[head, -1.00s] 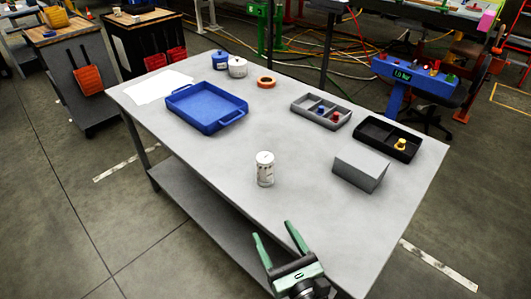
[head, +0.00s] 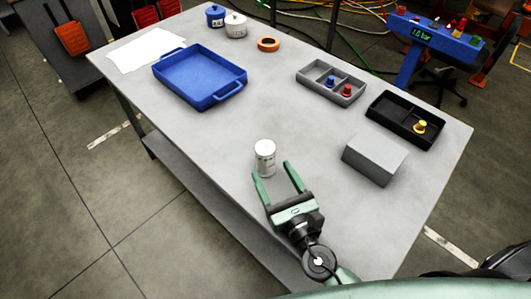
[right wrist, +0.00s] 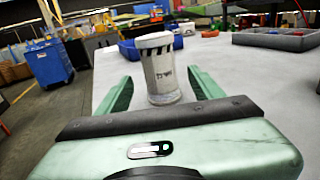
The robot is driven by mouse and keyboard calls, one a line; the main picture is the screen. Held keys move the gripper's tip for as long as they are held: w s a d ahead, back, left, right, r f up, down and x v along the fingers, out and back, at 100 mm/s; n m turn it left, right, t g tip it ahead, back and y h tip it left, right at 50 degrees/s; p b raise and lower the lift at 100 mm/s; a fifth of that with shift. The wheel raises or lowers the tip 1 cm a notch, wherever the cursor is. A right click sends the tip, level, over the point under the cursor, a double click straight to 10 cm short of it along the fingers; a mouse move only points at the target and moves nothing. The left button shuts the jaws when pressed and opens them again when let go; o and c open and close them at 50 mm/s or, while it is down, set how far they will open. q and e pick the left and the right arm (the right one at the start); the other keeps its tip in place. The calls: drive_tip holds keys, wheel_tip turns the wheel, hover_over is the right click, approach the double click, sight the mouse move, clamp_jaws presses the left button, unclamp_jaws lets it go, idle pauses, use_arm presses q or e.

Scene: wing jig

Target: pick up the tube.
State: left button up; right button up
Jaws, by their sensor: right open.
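The tube (head: 265,158) is a white cylinder with dark print and a white cap. It stands upright near the front edge of the grey table (head: 220,137). My right gripper (head: 276,170) is open, its green fingers pointing at the tube. In the right wrist view the tube (right wrist: 159,70) stands ahead, between the lines of the two fingers (right wrist: 160,85), with nothing held. I cannot tell whether its near side is between the fingertips. My left gripper is not in view.
A blue tray (head: 200,82) lies to the left. A grey divided bin (head: 331,82), a black bin (head: 405,120) and a grey block (head: 374,158) stand to the right. An orange tape ring (head: 268,44) and two small pots lie at the back. The table's middle is clear.

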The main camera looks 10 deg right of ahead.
sight(269, 165)
drive_tip(key=w, duration=0.2)
drive_tip(key=w+p, duration=0.1)
drive_tip(key=w+a, duration=0.1)
drive_tip(key=w, duration=0.1)
drive_tip(key=shift+w+r+p, duration=0.3)
drive_tip(key=shift+p, duration=0.05)
drive_tip(key=shift+w+f, duration=0.1)
drive_tip(key=shift+w, duration=0.1)
clamp_jaws()
